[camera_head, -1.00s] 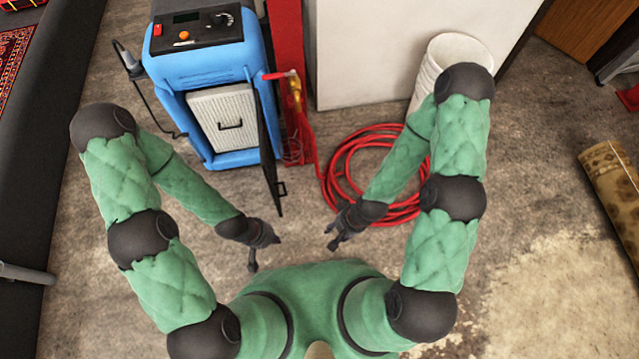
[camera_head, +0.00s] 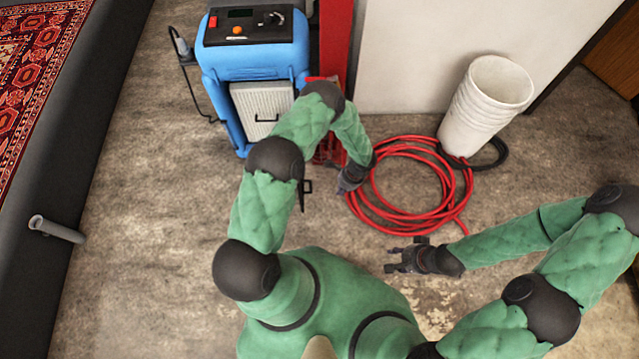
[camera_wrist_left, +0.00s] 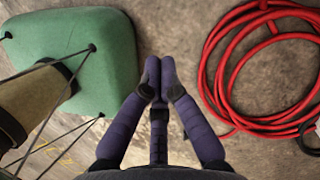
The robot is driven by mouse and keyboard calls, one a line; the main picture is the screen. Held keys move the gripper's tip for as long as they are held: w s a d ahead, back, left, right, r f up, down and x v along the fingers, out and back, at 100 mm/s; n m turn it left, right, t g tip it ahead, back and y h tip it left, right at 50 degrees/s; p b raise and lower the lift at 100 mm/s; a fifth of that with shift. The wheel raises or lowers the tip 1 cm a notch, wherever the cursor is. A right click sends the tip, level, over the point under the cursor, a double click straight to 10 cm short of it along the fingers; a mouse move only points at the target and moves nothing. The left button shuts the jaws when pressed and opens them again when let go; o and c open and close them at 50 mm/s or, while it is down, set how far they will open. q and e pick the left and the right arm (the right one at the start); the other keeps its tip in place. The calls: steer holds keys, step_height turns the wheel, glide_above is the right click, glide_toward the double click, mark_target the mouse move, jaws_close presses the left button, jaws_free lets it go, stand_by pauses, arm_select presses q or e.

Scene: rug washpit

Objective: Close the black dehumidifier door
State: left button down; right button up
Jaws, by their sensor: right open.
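The blue dehumidifier (camera_head: 262,62) stands at the upper left of the head view, its front open on a light filter panel (camera_head: 262,108) with a dark handle. Its black door stands swung open towards me. My left arm hides most of the door; its lower end with the dark handle (camera_head: 306,189) shows beside the arm. My left gripper (camera_head: 352,188) is to the right of that handle, apart from it, over the floor near the red hose. In the left wrist view its fingertips (camera_wrist_left: 160,75) meet with nothing between them. My right gripper (camera_head: 392,262) is open and empty, further right.
A coiled red hose (camera_head: 398,228) lies on the floor right of the door; it also shows in the left wrist view (camera_wrist_left: 225,70). A dark-edged rug platform (camera_head: 98,120) is at left. Floor left of my arm is clear.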

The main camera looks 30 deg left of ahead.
arm_select(q)
steer(key=w+a+f+m+y+b, duration=0.1)
steer(key=a+f+b, duration=0.3)
steer(key=a+f, duration=0.4)
steer(key=shift+a+f+t+y+b, duration=0.4)
steer(key=shift+a, duration=0.7)
